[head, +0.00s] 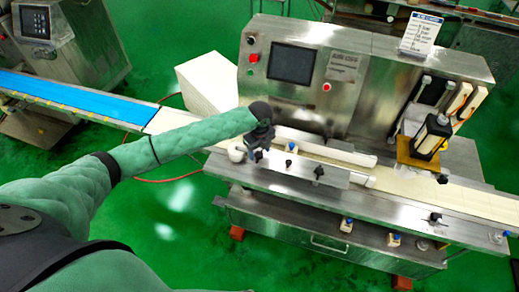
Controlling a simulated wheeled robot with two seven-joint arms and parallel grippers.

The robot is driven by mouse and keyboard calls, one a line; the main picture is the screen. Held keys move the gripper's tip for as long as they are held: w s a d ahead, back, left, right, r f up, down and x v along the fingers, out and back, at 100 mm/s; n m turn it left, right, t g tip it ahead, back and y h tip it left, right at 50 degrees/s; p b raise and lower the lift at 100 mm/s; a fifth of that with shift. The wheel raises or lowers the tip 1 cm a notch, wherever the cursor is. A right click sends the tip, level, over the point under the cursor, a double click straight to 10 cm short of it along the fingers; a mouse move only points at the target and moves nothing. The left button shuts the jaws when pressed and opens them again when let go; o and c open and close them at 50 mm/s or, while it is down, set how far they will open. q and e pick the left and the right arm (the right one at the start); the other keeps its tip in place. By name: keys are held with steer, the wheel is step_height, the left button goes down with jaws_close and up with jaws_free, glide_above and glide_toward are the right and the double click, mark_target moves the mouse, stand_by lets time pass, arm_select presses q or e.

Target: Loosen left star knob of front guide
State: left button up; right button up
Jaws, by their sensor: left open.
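The front guide (337,178) is a low metal plate with a white end bar, on the near side of the machine's belt. A black star knob (318,171) stands on its right part. My left gripper (256,155) is open at the left end of the guide, pointing down. The left star knob is hidden or cannot be told apart from the dark gripper there. I cannot tell whether the fingers are around it or touching it. My right gripper is not in view.
The encrusting machine's steel housing (390,70) with a dark screen (291,63) rises behind the gripper. Small blue-topped knobs (347,224) line the front. A blue conveyor (70,97) runs at left. Green floor is clear in front.

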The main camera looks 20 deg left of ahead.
arm_select(q)
steer(key=shift+f, duration=0.55)
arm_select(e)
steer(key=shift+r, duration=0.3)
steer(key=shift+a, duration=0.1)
arm_select(q)
steer(key=c, duration=1)
